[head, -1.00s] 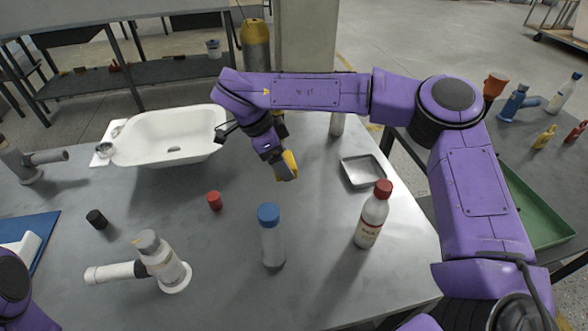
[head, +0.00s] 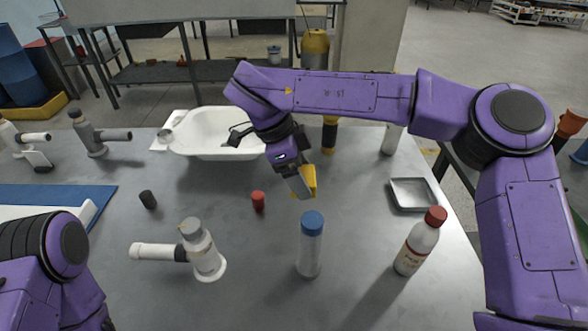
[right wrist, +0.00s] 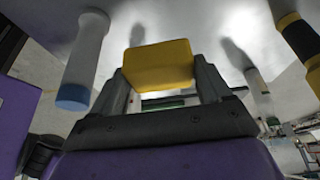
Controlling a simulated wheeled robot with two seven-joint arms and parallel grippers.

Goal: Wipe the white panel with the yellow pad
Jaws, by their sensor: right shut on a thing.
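The yellow pad (head: 308,181) is between the fingers of my right gripper (head: 302,184), above the grey table near its middle. In the right wrist view the pad (right wrist: 158,66) sits across both fingertips of the right gripper (right wrist: 160,80), which is shut on it. A white panel (head: 40,212) lies on a blue mat (head: 98,196) at the far left; my left arm hides part of it. The pad is well to the right of the panel, apart from it. My left gripper is not in view; only left arm links show at the lower left.
A white basin (head: 215,132) stands behind the right gripper. A blue-capped bottle (head: 311,245), a red-capped bottle (head: 419,240), a red cap (head: 258,201), a black cap (head: 148,199), a white pipe fitting (head: 203,250) and a metal tray (head: 412,194) stand around. Bare table lies between mat and fitting.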

